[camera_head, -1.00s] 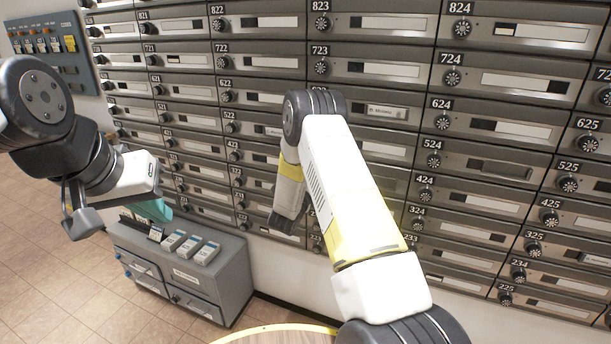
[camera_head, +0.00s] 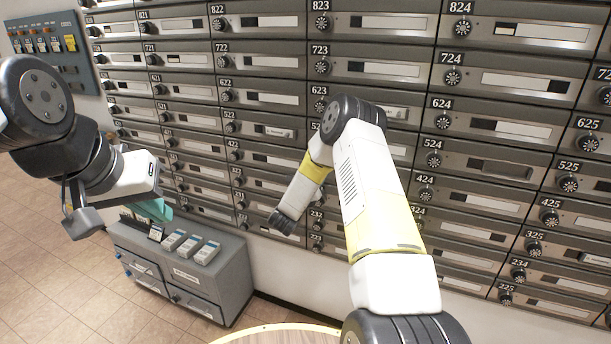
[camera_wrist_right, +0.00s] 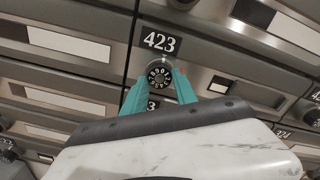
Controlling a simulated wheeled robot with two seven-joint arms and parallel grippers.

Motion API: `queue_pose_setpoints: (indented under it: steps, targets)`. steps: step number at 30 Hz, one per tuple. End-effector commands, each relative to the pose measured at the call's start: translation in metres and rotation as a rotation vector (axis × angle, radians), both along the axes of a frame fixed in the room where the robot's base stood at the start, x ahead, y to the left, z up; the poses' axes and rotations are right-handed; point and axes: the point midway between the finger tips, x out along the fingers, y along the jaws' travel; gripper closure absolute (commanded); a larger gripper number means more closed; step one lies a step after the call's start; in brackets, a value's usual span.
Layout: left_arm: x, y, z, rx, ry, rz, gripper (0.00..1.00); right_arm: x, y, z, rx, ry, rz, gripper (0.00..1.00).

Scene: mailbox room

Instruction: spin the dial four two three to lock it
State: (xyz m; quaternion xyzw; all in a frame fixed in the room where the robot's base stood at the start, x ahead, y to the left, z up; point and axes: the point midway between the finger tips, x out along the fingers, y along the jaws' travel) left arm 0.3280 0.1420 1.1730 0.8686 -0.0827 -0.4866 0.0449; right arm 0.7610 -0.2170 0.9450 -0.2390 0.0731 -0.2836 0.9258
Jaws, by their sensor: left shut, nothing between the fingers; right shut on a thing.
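The dial (camera_wrist_right: 159,77) under the 423 number plate (camera_wrist_right: 161,41) is a round black knob with white digits, in the right wrist view. The teal fingertips of my right gripper (camera_wrist_right: 160,84) are shut on it from both sides. Which digit is set is too small to tell. In the head view the 423 dial and my right gripper's fingers are hidden behind my right arm. My left gripper (camera_head: 157,211), with teal fingers, is shut and empty at the left, over the grey cabinet.
A wall of grey mailboxes (camera_head: 488,127) with dials and label windows fills the view. A low grey cabinet (camera_head: 235,275) with several boxes on top stands at the lower left. A panel with hanging tags (camera_head: 50,45) is at the upper left. Tiled floor is clear at the left.

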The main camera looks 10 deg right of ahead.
Motion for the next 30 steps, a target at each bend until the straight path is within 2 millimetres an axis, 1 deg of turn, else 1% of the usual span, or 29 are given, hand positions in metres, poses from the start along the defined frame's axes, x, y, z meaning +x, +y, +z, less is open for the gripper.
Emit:
queue_pose_setpoints:
  steps: [6,15,21,30]
  targets:
    - [0.0,0.0,0.0,0.0,0.0,0.0,1.0,-0.0001,-0.0003,-0.0018,0.157,-0.103,-0.001,1.0]
    - [0.0,0.0,0.0,0.0,0.0,0.0,1.0,0.0002,0.0009,-0.0017,0.317,-0.21,0.0,1.0]
    - [0.0,0.0,0.0,0.0,0.0,0.0,1.0,0.0004,0.0013,-0.0018,0.372,-0.247,0.0,1.0]
    - [0.0,0.0,0.0,0.0,0.0,0.0,1.0,0.0006,0.0017,-0.0016,0.397,-0.264,0.002,1.0]
